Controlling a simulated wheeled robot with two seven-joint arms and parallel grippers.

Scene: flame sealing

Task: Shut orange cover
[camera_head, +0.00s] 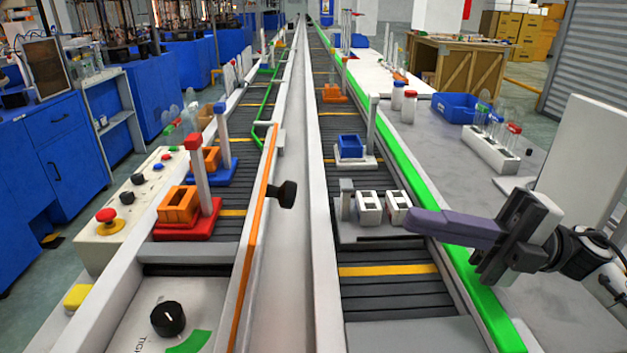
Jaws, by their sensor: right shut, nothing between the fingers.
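A long, thin orange strip (258,222), which appears to be the edge of the orange cover, runs upright along the inner side of the left conveyor. A black knob (286,195) sticks out from its right side. Whether the cover stands fully open cannot be told from this angle. My right gripper (410,220) comes in from the right with its purple fingers together and empty. My left gripper is out of view.
A red fixture with an orange block (178,205) sits on the left conveyor. A panel with a red button (107,215) is at the left, and a black dial (167,319) at the front. A tube rack (489,148) stands on the right bench.

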